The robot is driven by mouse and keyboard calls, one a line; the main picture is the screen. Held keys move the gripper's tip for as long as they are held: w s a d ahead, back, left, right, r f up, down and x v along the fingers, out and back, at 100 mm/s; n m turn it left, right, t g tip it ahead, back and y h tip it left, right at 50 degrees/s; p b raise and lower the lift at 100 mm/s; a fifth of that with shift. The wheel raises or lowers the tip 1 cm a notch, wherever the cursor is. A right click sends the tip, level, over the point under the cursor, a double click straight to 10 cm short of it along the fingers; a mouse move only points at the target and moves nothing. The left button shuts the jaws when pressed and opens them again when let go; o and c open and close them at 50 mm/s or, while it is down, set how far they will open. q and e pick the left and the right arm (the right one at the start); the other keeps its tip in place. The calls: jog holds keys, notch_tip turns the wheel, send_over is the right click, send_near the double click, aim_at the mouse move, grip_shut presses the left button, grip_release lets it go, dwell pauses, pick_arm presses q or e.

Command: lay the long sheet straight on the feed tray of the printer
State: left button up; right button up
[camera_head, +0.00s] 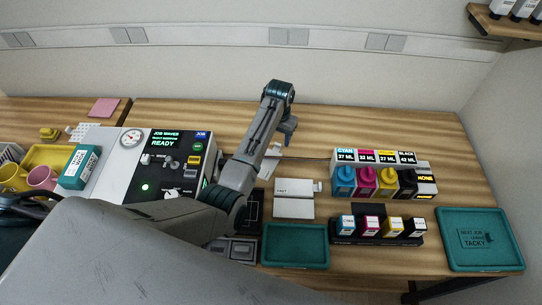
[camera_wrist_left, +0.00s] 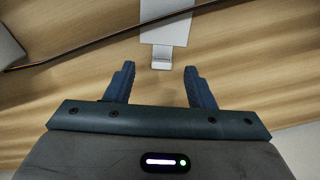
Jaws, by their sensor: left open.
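My left gripper (camera_head: 287,134) is open and empty above the wooden table, behind the middle of the work area. In the left wrist view its two fingers (camera_wrist_left: 158,72) stand apart, with bare wood between them. A pale flat piece (camera_wrist_left: 165,22) with a small white block (camera_wrist_left: 161,62) at its near end lies just beyond the fingertips, apart from them. I cannot tell whether it is the long sheet. The machine with a black panel reading READY (camera_head: 170,143) stands left of my arm; whether it is the printer is unclear. My right gripper is not in view.
A dark cable (camera_wrist_left: 85,47) crosses the table. A white box (camera_head: 293,207), ink bottles (camera_head: 366,182), a cartridge rack (camera_head: 376,240) and teal trays (camera_head: 295,262) (camera_head: 455,262) stand front and right. Pink and yellow mugs (camera_head: 43,177) are at left. The back right table is clear.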

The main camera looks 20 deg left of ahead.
aim_at(277, 145)
pick_arm(q)
jog(key=shift+a+f+p, duration=0.15)
jog(key=shift+f+p, duration=0.2)
jog(key=shift+f, duration=1.4)
grip_shut()
jog(key=shift+r, duration=0.15)
